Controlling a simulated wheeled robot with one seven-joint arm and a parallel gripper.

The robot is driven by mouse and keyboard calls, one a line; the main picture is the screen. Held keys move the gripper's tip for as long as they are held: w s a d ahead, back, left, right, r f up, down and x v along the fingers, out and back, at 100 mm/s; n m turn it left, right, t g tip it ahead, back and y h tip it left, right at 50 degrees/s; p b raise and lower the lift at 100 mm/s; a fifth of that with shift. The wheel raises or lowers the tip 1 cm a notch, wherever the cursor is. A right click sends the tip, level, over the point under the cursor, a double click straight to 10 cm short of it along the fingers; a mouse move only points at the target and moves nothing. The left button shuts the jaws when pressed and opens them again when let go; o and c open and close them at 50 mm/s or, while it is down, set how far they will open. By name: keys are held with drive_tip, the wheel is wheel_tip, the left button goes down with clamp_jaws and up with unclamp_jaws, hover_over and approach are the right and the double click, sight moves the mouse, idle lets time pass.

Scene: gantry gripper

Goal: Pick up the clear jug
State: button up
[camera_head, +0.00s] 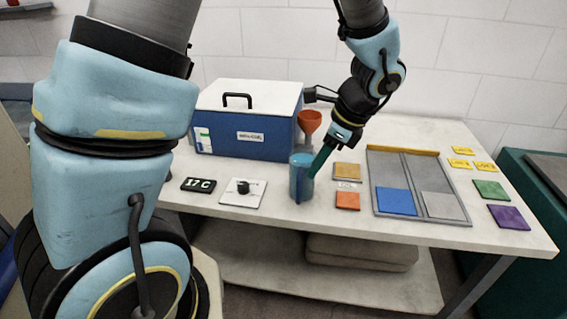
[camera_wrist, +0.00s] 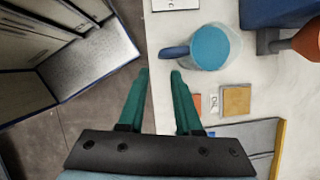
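The clear jug (camera_head: 301,182) stands upright near the front edge of the white table, with blue content showing through its wall. In the wrist view the jug (camera_wrist: 232,40) is seen from above, with its blue handle (camera_wrist: 174,52) pointing left. My gripper (camera_head: 317,170) is beside the jug, and its green fingers overlap the jug's right side in the head view. In the wrist view my gripper (camera_wrist: 160,72) is open and empty. The handle lies just beyond the fingertips, closer to the right one. Whether a finger touches the jug I cannot tell.
A blue box with a white lid (camera_head: 247,135) and an orange funnel (camera_head: 310,122) stand behind the jug. Orange (camera_head: 347,201) and tan (camera_head: 347,171) squares and a grey tray (camera_head: 425,215) lie to the right. A dark display (camera_head: 198,185) and a white plate with a black knob (camera_head: 243,192) lie left.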

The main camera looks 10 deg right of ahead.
sight(298, 199)
drive_tip(key=p+x, duration=0.1)
drive_tip(key=x, duration=0.9)
drive_tip(key=shift+w+f, duration=0.25)
drive_tip(key=shift+f, duration=0.1)
clamp_jaws()
idle(1.1)
